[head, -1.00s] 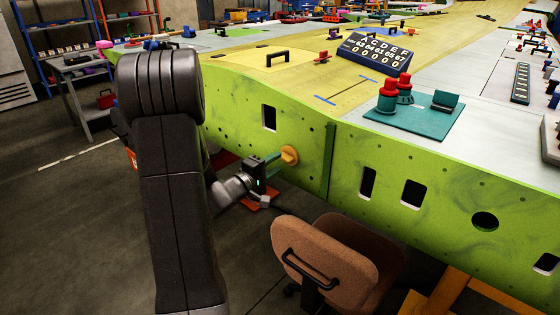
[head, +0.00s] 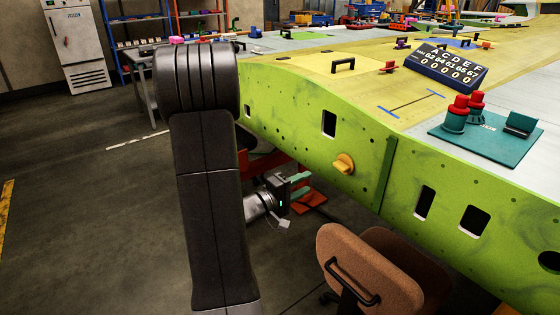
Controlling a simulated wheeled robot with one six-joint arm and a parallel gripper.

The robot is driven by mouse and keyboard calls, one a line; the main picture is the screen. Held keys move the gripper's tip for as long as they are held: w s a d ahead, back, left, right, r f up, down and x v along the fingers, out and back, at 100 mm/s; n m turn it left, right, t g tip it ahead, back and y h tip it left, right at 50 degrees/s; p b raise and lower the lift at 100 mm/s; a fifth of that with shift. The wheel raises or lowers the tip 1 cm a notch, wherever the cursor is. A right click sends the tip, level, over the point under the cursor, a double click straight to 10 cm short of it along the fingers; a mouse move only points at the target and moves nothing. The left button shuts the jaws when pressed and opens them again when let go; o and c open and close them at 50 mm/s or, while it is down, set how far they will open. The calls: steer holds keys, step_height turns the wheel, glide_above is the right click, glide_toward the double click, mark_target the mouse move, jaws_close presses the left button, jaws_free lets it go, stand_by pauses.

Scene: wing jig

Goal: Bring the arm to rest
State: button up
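My gripper (head: 301,185) is low beside the green wing spar (head: 290,127), to the left of and below the yellow knob on the spar's face (head: 344,163). Its two greenish fingers look spread apart, with nothing seen between them. It is clear of the knob. My dark arm fills the left middle of the head view and hides part of the floor and the wing's near corner.
A brown chair (head: 365,265) stands close to the spar at the lower right. A red and orange stand (head: 308,201) is on the floor behind my gripper. A white cabinet (head: 77,45) and shelves are at the back left. The floor at left is open.

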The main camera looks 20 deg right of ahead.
mark_target(337, 167)
steer(key=b+x, duration=0.1)
steer(key=x, duration=1.2)
steer(key=shift+d, duration=0.35)
steer(key=shift+a, duration=0.35)
steer(key=p+v, duration=0.1)
steer(key=v, duration=1.2)
steer(key=b+x, duration=0.1)
steer(key=x, duration=1.2)
steer(key=shift+d, duration=0.25)
steer(key=b+v, duration=0.2)
steer(key=v, duration=0.2)
steer(key=shift+a+f, duration=0.1)
steer(key=shift+a, duration=0.15)
steer(key=shift+d+b, duration=0.1)
steer(key=shift+b, duration=0.3)
